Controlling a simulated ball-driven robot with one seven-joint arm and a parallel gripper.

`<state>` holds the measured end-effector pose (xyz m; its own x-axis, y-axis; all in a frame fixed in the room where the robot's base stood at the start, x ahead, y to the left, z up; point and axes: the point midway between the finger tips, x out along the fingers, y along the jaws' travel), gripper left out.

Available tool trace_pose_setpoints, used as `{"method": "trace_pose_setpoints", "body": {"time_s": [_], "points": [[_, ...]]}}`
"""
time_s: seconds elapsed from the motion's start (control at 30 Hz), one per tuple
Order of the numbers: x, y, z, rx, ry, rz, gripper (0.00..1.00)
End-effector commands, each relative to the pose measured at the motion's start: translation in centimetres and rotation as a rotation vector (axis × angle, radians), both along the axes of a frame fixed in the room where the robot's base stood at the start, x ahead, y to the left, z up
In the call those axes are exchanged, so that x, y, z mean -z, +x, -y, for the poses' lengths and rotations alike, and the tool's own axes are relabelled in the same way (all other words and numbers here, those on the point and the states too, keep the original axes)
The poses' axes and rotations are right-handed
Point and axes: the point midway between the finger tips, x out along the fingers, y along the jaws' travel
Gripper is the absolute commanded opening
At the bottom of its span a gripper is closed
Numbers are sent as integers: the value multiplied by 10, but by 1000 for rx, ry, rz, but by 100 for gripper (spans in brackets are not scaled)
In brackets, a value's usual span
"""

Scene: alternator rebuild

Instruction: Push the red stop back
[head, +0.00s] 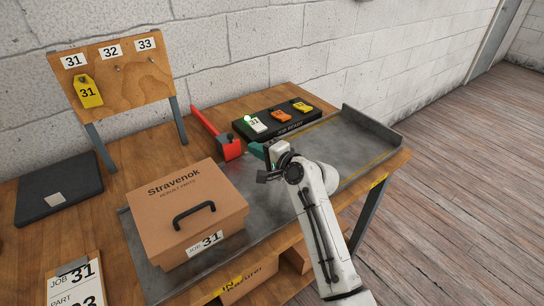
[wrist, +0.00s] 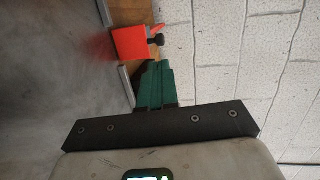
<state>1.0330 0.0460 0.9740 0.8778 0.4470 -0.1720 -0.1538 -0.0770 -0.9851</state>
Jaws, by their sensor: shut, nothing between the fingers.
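The red stop (head: 230,150) sits at the back edge of the grey metal tray, with a long red bar (head: 205,122) reaching back toward the wall. In the wrist view its red block (wrist: 130,43) and a small black knob (wrist: 157,40) show just ahead of my fingers. My gripper (head: 257,149) is shut and empty, with teal fingers just right of the red block.
A cardboard box (head: 175,195) with a black handle stands on the tray (head: 345,150), left of my arm. A tag board (head: 130,80) stands at back left. The tray's right part is clear.

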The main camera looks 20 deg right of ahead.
Motion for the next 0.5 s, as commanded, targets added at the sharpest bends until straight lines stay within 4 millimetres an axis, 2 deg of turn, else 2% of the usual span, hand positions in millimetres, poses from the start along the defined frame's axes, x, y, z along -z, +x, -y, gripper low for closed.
{"method": "trace_pose_setpoints", "body": {"time_s": [0.2,0.5], "points": [[-5,-31,16,1,-1,1,0],[-9,-48,24,0,-1,0,0]]}}
